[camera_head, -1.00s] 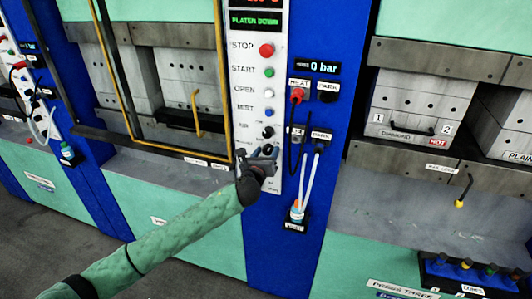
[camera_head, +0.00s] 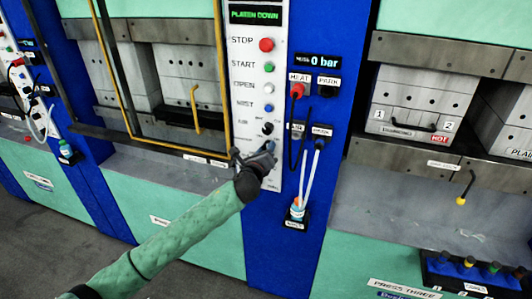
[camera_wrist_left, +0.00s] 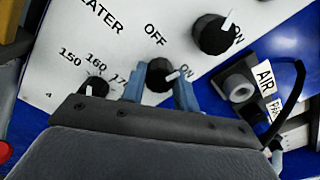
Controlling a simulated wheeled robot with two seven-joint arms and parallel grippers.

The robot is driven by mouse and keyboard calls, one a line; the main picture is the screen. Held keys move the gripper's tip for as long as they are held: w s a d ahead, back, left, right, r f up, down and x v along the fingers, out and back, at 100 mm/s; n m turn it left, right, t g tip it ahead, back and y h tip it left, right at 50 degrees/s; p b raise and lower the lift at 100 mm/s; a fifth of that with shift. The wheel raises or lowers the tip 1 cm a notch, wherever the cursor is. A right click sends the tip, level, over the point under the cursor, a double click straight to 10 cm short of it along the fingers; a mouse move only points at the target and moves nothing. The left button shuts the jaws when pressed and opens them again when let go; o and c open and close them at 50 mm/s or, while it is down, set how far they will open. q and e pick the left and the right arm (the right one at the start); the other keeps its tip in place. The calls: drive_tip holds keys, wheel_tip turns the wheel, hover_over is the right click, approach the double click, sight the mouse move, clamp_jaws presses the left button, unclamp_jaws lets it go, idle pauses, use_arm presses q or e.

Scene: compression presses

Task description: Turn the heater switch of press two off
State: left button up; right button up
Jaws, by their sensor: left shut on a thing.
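The press control panel (camera_head: 258,100) is a white strip on a blue column. The heater switch (camera_wrist_left: 160,74) is a small black round knob with a white pointer, seen in the left wrist view below and between the words OFF and ON. Its pointer is turned towards ON. My left gripper (camera_wrist_left: 160,90) has its two blue fingers on either side of this knob and is shut on it. In the head view my left gripper (camera_head: 262,155) is at the lower part of the panel and hides the switch. My right gripper is not in view.
Another black knob (camera_wrist_left: 213,34) sits above right of the switch, and a temperature dial (camera_wrist_left: 93,87) is at its left. Sockets with plugs and cables (camera_head: 317,138) are close on the right. A yellow-edged guard frame (camera_head: 226,90) stands left of the panel.

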use_arm(q)
drive_tip(key=n+b, duration=0.3)
drive_tip(key=n, duration=0.5)
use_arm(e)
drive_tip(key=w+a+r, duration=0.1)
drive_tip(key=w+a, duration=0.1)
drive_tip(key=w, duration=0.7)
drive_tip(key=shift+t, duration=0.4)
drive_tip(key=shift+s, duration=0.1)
use_arm(q)
drive_tip(key=o, duration=1)
drive_tip(key=shift+a, duration=0.1)
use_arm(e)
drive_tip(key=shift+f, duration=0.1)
use_arm(q)
drive_tip(key=b+v, duration=0.3)
drive_tip(key=v, duration=0.4)
drive_tip(key=shift+s+a, duration=0.1)
drive_tip(key=shift+s, duration=0.2)
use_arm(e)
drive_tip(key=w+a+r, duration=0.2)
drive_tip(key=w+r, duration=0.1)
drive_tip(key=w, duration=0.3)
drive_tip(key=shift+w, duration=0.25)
